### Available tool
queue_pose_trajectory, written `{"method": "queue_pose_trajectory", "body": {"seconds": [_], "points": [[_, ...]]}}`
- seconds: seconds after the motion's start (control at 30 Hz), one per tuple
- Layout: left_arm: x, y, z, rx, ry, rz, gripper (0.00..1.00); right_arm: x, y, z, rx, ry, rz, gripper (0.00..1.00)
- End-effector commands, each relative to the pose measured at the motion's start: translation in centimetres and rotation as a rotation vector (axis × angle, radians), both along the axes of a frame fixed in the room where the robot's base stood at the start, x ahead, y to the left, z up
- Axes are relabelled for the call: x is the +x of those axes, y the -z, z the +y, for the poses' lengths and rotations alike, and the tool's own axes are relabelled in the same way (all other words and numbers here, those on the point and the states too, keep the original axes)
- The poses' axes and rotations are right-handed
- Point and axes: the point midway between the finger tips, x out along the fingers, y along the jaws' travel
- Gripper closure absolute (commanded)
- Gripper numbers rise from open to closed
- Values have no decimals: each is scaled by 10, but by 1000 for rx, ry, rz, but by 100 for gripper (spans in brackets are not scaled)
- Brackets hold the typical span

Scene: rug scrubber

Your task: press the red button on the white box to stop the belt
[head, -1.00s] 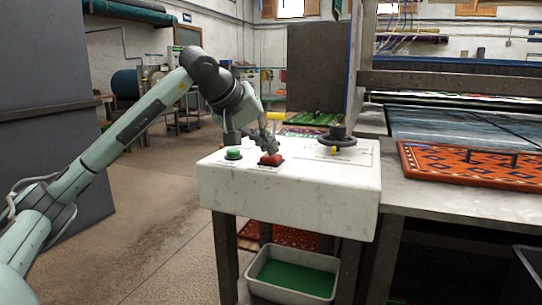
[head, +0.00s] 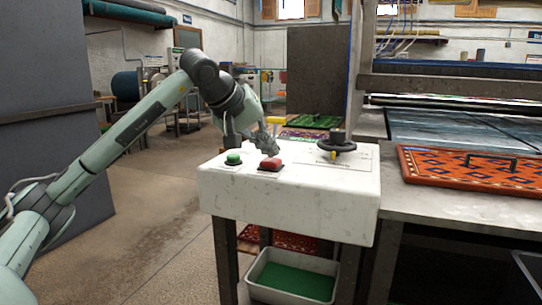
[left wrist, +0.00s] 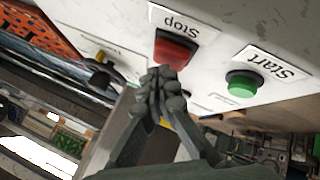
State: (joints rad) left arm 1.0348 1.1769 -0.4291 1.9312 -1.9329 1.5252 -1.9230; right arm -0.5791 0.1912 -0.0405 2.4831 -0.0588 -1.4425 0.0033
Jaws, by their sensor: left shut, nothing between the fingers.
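The white box (head: 290,205) stands on dark legs in the middle of the head view. The red button (head: 270,164) is on its top, right of a green button (head: 233,158). My left gripper (head: 270,152) is shut and empty, its fingertips pointing down at the red button's far side. In the left wrist view the closed fingertips (left wrist: 166,78) overlap the edge of the red button (left wrist: 175,50), labelled Stop. I cannot tell whether they touch it. The green button (left wrist: 243,84), labelled Start, is apart from the fingers. My right gripper is not in view.
A dark handwheel (head: 337,143) stands on the box, right of the red button. A metal table (head: 450,200) with an orange patterned rug (head: 475,172) is at the right. A grey bin (head: 292,278) with a green bottom sits under the box. Floor at left is open.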

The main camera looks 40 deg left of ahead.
Motion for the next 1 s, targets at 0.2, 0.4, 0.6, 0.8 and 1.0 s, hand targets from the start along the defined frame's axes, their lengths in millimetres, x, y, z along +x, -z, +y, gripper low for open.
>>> {"method": "queue_pose_trajectory", "body": {"seconds": [0.2,0.4,0.6,0.8,1.0], "points": [[0,-8,0,0,0,-1,100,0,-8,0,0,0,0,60],[0,-8,0,0,-1,-2,100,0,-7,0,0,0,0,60],[0,-19,0,0,-2,-3,100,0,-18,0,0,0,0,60],[0,-40,0,-1,-1,-4,100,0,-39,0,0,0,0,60],[0,-58,0,0,-1,-2,100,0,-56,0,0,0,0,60]]}}
